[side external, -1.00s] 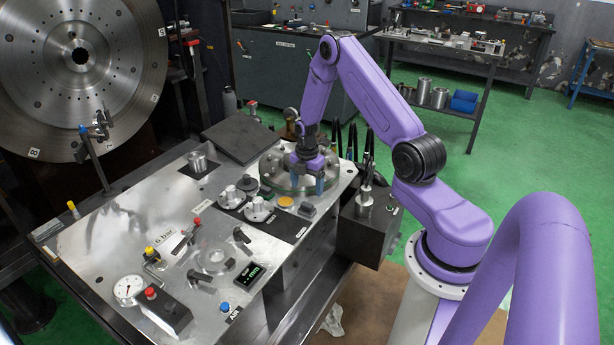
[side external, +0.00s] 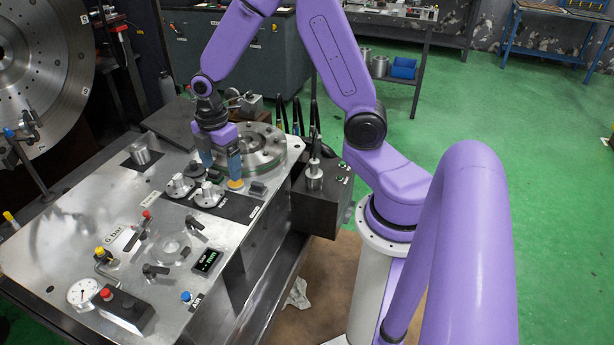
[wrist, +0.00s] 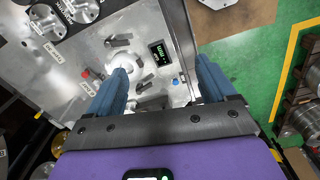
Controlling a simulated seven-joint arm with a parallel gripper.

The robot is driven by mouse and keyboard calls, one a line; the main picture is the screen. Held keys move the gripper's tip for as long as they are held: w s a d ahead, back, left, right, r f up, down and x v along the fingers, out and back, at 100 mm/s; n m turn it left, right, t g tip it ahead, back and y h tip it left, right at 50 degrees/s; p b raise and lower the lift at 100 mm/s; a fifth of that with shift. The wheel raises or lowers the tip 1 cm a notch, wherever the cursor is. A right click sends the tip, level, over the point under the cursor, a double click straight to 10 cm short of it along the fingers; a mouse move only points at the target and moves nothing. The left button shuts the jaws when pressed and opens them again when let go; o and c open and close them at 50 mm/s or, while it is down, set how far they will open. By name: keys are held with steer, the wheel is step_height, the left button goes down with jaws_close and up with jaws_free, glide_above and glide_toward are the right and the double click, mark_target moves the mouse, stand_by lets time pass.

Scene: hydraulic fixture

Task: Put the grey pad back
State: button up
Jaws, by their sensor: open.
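My gripper (side external: 220,170) is open, fingers pointing down, over the black strip of the metal panel, between the knobs and the round flange. Nothing shows between its fingers in the wrist view (wrist: 164,72). A small dark grey block (side external: 257,188) lies at the right end of the strip, beside a yellow disc (side external: 235,184). I cannot tell whether this block is the grey pad. A dark round piece (side external: 196,169) at the left finger is partly hidden.
Two silver knobs (side external: 180,185) stand close to the gripper. The bolted flange (side external: 262,150) stands behind it.

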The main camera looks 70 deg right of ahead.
steer(key=s+a+r+m, duration=0.1)
steer(key=s+a+r, duration=0.25)
steer(key=s, duration=0.25)
steer(key=s+a+r, duration=0.2)
steer(key=s+a, duration=0.2)
steer(key=s, duration=0.1)
steer(key=s+r+m, duration=0.2)
steer(key=s+r, duration=0.1)
steer(key=s, duration=1)
steer(key=shift+s, duration=0.3)
